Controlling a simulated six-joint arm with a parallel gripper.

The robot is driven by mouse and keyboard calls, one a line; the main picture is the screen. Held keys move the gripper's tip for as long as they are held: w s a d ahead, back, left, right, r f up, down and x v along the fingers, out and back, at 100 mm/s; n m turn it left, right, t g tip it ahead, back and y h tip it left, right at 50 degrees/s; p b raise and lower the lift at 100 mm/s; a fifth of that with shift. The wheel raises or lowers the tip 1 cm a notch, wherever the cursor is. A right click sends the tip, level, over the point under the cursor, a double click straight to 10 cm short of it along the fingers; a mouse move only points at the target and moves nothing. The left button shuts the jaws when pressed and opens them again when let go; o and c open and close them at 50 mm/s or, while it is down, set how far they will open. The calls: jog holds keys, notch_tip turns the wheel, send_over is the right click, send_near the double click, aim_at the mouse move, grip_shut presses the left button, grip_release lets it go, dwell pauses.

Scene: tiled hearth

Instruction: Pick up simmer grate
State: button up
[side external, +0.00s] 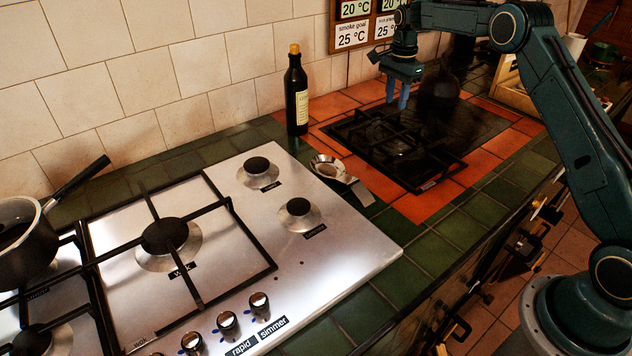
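A black grate (433,166) lies flat on the dark plate set among orange tiles, right of the hob. It looks like the simmer grate, but the small label at its front edge is too small to read. My gripper (398,102) points down above the grate's back part, with clear air beneath its blue fingertips. The fingers stand apart with nothing between them. The dark plate makes the grate's far bars hard to make out.
The steel hob (340,238) has two bare burners at its right and a wok grate (205,212) at its middle. A pan (28,240) stands at the left. A dark bottle (296,92), a metal spoon rest (335,170) and a dark round pot (438,92) stand near the grate.

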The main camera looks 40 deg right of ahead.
aim_at(390, 139)
jog(key=shift+d+f, duration=0.1)
jog(key=shift+f, duration=0.1)
jog(key=shift+f, duration=4.3)
jog(key=shift+f, duration=2.6)
grip_shut()
jog(key=shift+r, duration=0.2)
